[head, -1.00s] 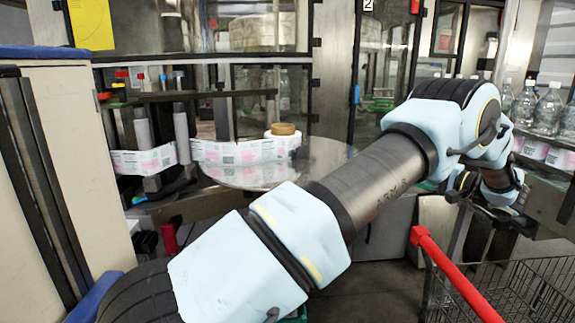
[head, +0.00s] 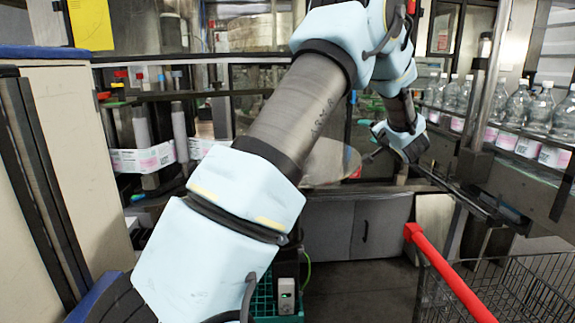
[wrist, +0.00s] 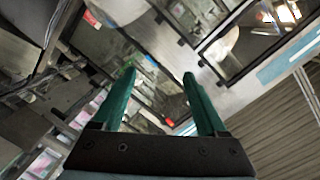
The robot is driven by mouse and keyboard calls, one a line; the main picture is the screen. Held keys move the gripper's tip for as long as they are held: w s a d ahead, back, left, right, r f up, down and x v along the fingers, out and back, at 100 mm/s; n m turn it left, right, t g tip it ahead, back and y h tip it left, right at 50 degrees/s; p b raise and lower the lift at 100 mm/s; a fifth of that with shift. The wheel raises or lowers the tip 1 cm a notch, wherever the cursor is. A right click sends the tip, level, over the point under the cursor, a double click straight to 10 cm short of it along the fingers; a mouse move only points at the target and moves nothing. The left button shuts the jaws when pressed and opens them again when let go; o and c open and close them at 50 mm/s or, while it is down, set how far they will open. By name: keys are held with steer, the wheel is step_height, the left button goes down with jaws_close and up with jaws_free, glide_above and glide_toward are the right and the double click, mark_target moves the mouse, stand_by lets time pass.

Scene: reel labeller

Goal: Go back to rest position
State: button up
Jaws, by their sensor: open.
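My gripper (wrist: 159,73) is open and empty in the wrist view, with two green fingers apart and nothing between them. In the head view my arm reaches up from the bottom left, bends at the top, and comes down to the gripper (head: 382,146) in front of the machine, left of the bottle conveyor. The fingers are small and dark there. My arm hides much of the machine's middle, including the label reel.
A round clear table (head: 330,162) shows partly behind my arm. A label web (head: 145,158) runs at left. Bottles (head: 540,108) stand on the conveyor at right. A red-handled cart (head: 455,280) is at front right, a cream cabinet (head: 80,140) at left. Grey floor is free in the middle.

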steer(key=s+a+f+n+g+h, duration=0.1)
steer(key=s+a+f+g+h, duration=0.2)
steer(key=a, duration=0.5)
steer(key=s+a+f+n+g+h, duration=0.1)
steer(key=s+a+f+n+g, duration=0.1)
steer(key=s+a+g, duration=0.35)
steer(key=s+a+f+n+g+y, duration=0.1)
steer(key=s+a+f+n+g, duration=0.25)
steer(key=s+a, duration=0.75)
steer(key=s+a+f+n+g+y, duration=0.15)
steer(key=s+a+f, duration=0.25)
steer(key=s+a, duration=0.7)
steer(key=s+d+f+g+b, duration=0.1)
steer(key=s+f+b, duration=0.1)
steer(key=f+b, duration=0.3)
steer(key=s+d+f+b, duration=0.1)
steer(key=d+f+b, duration=0.1)
steer(key=f+b, duration=0.3)
steer(key=shift+s+d+f+g, duration=0.2)
steer(key=shift+s+f+g, duration=0.15)
steer(key=shift+s+f, duration=0.1)
steer(key=shift+h, duration=0.25)
